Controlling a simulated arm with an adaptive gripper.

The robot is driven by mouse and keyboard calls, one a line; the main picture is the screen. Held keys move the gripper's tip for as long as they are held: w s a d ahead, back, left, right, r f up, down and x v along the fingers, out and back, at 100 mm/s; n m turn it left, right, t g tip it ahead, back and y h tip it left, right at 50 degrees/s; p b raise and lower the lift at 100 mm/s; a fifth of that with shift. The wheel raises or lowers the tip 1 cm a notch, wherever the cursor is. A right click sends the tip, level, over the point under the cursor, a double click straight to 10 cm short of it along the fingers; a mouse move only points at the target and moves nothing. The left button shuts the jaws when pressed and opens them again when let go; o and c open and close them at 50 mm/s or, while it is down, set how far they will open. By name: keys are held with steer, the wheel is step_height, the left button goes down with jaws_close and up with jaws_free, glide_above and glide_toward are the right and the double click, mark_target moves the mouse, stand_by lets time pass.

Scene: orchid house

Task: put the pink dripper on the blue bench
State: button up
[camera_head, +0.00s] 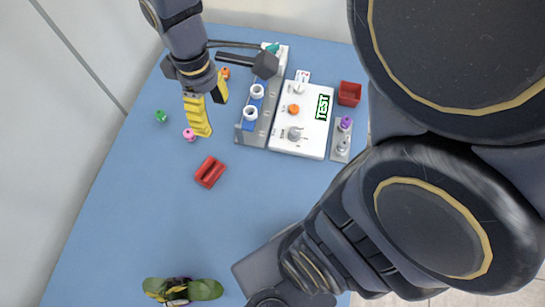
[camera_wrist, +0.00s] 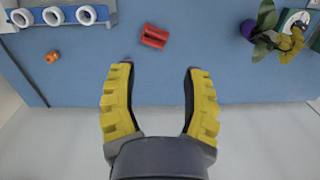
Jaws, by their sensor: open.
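The pink dripper (camera_head: 190,134) is a small pink piece in the head view. It appears to rest on the blue bench (camera_head: 145,195), left of the red block and just beside the tip of one yellow finger. I cannot tell whether they touch. My gripper (camera_head: 209,113) is open with nothing between its fingers. The wrist view also shows my gripper (camera_wrist: 159,70) open and empty, with the blue bench (camera_wrist: 100,75) beyond it.
A red slotted block (camera_head: 210,172) lies on the bench. A green piece (camera_head: 162,116) and an orange piece (camera_head: 224,73) lie nearby. A grey rack with white rings (camera_head: 250,113) and a white panel (camera_head: 301,120) stand right. A plant (camera_head: 182,290) is at the front.

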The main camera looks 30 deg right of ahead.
steer(key=s+d+r+m, duration=0.2)
steer(key=s+m, duration=0.6)
steer(key=s, duration=0.6)
steer(key=shift+d+r+g, duration=0.15)
steer(key=shift+r+g, duration=0.25)
steer(key=shift+r, duration=0.2)
